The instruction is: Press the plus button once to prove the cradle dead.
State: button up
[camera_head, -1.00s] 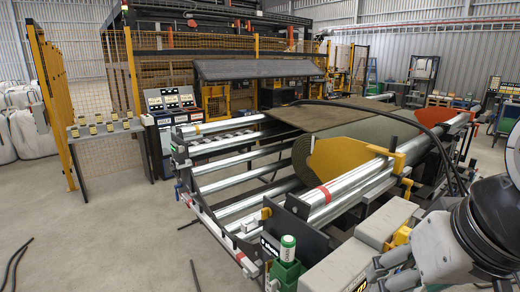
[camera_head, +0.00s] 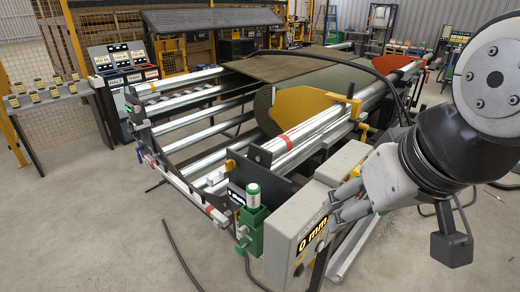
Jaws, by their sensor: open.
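A grey control box (camera_head: 306,222) stands at the near end of the cradle (camera_head: 268,160).
A green valve unit (camera_head: 252,225) with a white-and-green cylinder stands left of the box. A dark hose (camera_head: 182,252) lies on the floor. A console (camera_head: 122,65) and a shelf of small blocks (camera_head: 45,95) stand at left.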

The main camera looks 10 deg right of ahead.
aim_at(322, 245)
jog(key=i+l+z, duration=0.1)
jog(key=z, duration=0.15)
jog(key=k+j+z, duration=0.45)
jog(key=k+j, duration=0.2)
jog(key=j, duration=0.2)
jog(key=k+j+z, duration=0.45)
jog(key=k+j, duration=0.15)
jog(key=k, duration=0.15)
